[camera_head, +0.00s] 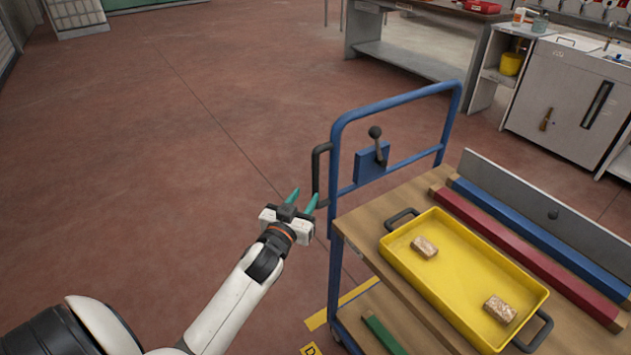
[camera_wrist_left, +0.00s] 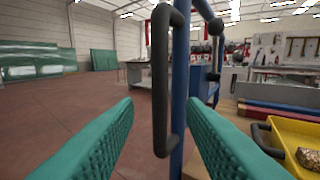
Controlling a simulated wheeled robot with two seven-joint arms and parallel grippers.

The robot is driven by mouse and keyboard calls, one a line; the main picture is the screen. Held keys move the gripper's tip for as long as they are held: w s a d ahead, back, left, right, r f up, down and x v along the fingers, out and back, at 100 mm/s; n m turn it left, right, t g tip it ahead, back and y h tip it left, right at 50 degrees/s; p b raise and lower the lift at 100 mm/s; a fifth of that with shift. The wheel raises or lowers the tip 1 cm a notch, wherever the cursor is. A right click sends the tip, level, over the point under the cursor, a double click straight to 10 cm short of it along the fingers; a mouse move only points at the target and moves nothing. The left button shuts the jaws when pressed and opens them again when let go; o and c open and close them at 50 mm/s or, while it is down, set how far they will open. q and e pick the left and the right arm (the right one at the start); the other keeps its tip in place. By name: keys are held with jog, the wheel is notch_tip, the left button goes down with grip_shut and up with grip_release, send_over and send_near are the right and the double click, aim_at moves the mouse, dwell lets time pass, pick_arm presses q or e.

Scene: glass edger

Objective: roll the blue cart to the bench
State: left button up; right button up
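The blue cart (camera_head: 336,130) stands at the right of the head view, with a blue tube frame and a wooden deck (camera_head: 358,228). A black vertical handle (camera_head: 317,172) is fixed to the frame's near-left post; it also shows in the left wrist view (camera_wrist_left: 160,85). My left gripper (camera_head: 303,198) is open, its green fingers pointing at this handle. In the left wrist view the handle appears between the two fingers (camera_wrist_left: 160,130), ahead of them; I see no contact. A grey-topped bench (camera_head: 420,62) stands beyond the cart. My right gripper is not in view.
On the cart lie a yellow tray (camera_head: 400,262) with two brown blocks, a red bar (camera_head: 530,258) and a blue bar (camera_head: 545,240). A lever (camera_head: 377,145) sits on the frame. A grey cabinet (camera_head: 565,100) stands at the upper right. The red floor at left is clear.

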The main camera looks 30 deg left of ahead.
aim_at(314, 183)
pick_arm(q)
jog(key=w, duration=0.2)
jog(key=w+a, duration=0.1)
jog(key=w, duration=0.4)
jog(key=shift+w+a, duration=0.25)
jog(key=shift+c, duration=0.6)
grip_shut()
